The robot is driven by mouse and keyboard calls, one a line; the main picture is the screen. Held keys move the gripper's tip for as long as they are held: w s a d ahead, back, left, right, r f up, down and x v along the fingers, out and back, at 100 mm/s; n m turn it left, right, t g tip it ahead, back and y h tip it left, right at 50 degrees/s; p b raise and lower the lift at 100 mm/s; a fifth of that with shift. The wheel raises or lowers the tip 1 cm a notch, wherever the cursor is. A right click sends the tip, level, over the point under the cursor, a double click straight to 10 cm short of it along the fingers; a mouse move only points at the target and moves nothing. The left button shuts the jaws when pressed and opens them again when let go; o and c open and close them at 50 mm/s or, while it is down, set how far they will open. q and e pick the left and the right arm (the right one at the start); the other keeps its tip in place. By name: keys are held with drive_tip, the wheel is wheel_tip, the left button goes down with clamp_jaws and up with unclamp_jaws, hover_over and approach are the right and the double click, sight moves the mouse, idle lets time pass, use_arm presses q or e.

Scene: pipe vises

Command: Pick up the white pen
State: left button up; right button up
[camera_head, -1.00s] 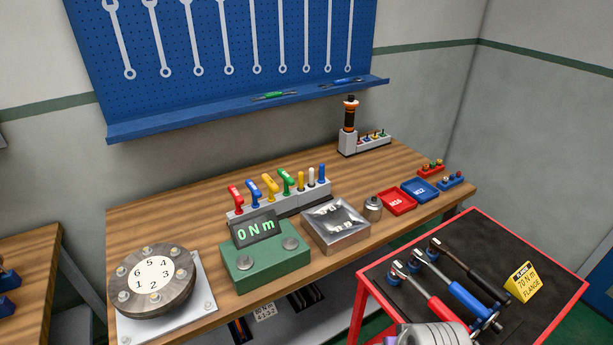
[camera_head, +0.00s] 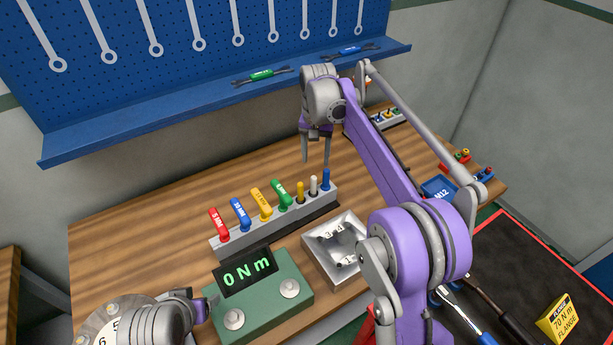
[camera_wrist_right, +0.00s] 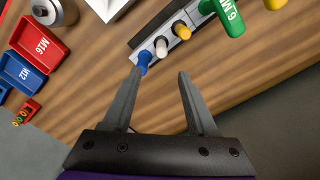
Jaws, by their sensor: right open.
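The white pen (camera_head: 313,185) stands upright in the grey rack (camera_head: 228,246), between a yellow pen (camera_head: 300,191) and a blue pen (camera_head: 326,179). In the right wrist view the white pen (camera_wrist_right: 162,47) sits just beyond the fingertips, between the same two pens. My right gripper (camera_head: 316,162) is open and empty, just above and behind the right end of the rack. In the right wrist view its open jaws (camera_wrist_right: 159,73) point at the pens, the left fingertip close to the blue pen.
Coloured hex keys, including a green one (camera_head: 282,194), stand in the rack left of the pens. A green torque display (camera_head: 262,298) and a metal tray (camera_head: 312,238) lie in front. Blue (camera_wrist_right: 24,74) and red (camera_wrist_right: 37,45) bins lie nearby. The wood behind the rack is clear.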

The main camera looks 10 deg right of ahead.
hover_over(313, 192)
drive_tip(key=w, duration=0.1)
drive_tip(key=f, duration=0.4)
drive_tip(key=shift+w+d+f, duration=0.1)
drive_tip(key=shift+d+f, duration=0.2)
drive_tip(key=shift+d, duration=0.1)
drive_tip(key=shift+w+f, duration=0.1)
drive_tip(key=shift+f, duration=0.5)
drive_tip(key=f, duration=0.4)
drive_tip(key=shift+s+a+f, duration=0.25)
drive_tip(key=shift+f, duration=0.15)
clamp_jaws()
